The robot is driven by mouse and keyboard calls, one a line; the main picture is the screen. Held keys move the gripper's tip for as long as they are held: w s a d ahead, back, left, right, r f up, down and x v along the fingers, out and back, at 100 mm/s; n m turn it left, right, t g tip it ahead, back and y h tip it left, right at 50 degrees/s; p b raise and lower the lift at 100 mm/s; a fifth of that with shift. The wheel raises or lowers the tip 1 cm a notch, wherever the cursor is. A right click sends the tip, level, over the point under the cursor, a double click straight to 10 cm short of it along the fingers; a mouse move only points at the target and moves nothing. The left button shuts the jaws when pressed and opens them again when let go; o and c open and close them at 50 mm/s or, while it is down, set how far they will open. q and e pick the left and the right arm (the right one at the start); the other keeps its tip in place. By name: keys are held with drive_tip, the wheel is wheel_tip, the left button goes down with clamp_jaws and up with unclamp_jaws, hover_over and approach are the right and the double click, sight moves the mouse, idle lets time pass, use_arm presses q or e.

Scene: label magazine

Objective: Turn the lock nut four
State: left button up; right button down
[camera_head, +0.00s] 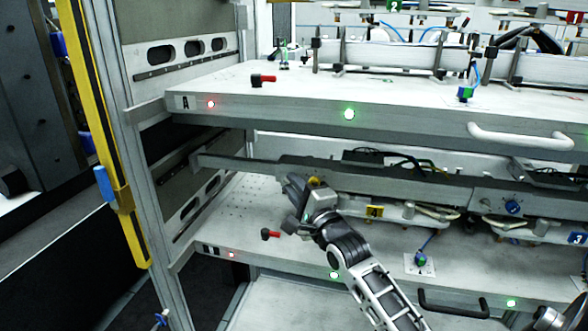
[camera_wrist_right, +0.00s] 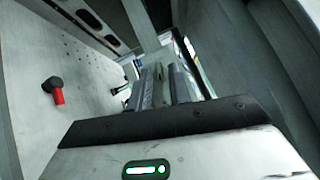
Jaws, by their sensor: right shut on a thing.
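My right gripper (camera_head: 293,186) reaches in between the two shelves, at the left end of the lower rack beside the yellow label 4 (camera_head: 374,211). In the right wrist view its two fingers (camera_wrist_right: 166,75) stand close together and are shut on a small part. That part is at the place of lock nut four, but the fingers and hand hide it almost wholly. I cannot tell how far the nut is turned. My left gripper is not in view.
The upper shelf A (camera_head: 420,117) hangs close above my right arm. A red-and-black lever (camera_head: 271,235) lies on the lower shelf left of the hand and shows in the wrist view (camera_wrist_right: 55,90). A yellow post (camera_head: 105,130) stands at left.

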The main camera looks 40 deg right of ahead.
drive_tip(key=r+n+g+p, duration=0.1)
drive_tip(key=n+g+p, duration=0.1)
drive_tip(key=p, duration=0.2)
drive_tip(key=shift+r+y, duration=0.15)
drive_tip(key=shift+y, duration=0.15)
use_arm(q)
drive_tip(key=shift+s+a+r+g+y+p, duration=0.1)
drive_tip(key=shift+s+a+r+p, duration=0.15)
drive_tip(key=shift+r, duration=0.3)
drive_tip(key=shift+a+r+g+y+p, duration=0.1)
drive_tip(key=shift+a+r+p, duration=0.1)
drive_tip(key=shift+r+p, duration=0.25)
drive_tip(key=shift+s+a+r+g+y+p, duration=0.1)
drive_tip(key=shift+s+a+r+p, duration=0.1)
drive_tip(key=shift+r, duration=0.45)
use_arm(e)
drive_tip(key=shift+w+a+r+n+g+h, duration=0.2)
drive_tip(key=shift+n+g+h, duration=0.75)
drive_tip(key=shift+n+g, duration=0.8)
drive_tip(key=shift+w+a+r+n+g+h, duration=0.15)
drive_tip(key=shift+n+g+h, duration=0.95)
drive_tip(key=shift+g, duration=1.15)
drive_tip(key=shift+w+a+r+n+g+h, duration=0.2)
drive_tip(key=shift+n+g+h, duration=0.55)
drive_tip(key=shift+n+g, duration=1.1)
drive_tip(key=shift+f+g, duration=0.1)
drive_tip(key=shift+g, duration=0.15)
drive_tip(key=c, duration=1.6)
unclamp_jaws()
drive_tip(key=shift+w, duration=0.1)
